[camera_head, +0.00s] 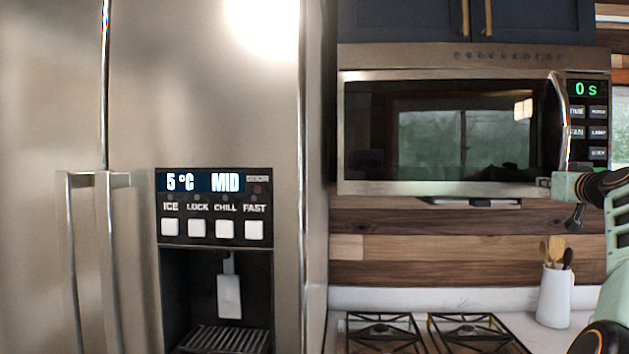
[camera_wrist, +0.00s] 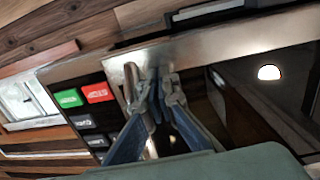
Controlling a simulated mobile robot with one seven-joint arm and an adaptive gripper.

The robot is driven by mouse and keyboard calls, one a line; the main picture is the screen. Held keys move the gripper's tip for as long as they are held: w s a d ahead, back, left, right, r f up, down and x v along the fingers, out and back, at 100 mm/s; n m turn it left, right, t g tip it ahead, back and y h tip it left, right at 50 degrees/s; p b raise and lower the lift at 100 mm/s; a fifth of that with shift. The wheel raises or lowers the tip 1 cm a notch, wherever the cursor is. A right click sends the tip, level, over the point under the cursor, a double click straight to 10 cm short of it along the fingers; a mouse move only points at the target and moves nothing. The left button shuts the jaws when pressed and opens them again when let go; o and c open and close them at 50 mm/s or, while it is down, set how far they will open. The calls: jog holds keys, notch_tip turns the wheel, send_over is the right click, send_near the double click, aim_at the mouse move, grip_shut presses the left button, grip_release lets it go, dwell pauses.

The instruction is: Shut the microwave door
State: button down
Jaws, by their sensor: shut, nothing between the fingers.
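The microwave (camera_head: 470,56) hangs under dark cabinets at the right of the head view. Its door (camera_head: 365,188) has a dark glass window and a curved metal handle (camera_head: 563,110) on its right side. The door looks flush or nearly so; I cannot tell whether a small gap remains. My gripper (camera_head: 544,183) is shut and empty at the door's lower right corner, by the handle's lower end. In the wrist view, the closed fingertips (camera_wrist: 157,78) are at or very near the metal door frame (camera_wrist: 225,46), beside the handle (camera_wrist: 131,84). Contact is unclear.
The control panel (camera_head: 588,122) is right of the door and reads 0 S. A steel fridge (camera_head: 230,100) fills the left. Below are a gas stove (camera_head: 420,335) and a white utensil jar (camera_head: 554,298) near my arm. Open space lies between microwave and stove.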

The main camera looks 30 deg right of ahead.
aim_at(536, 177)
jog(key=shift+p+x, duration=1.9)
jog(key=shift+w+a+r+p, duration=0.1)
jog(key=shift+r+p, duration=0.15)
jog(key=shift+p, duration=0.1)
jog(key=shift+w+a+r, duration=0.1)
jog(key=shift+r, duration=0.2)
jog(key=shift+f, duration=0.15)
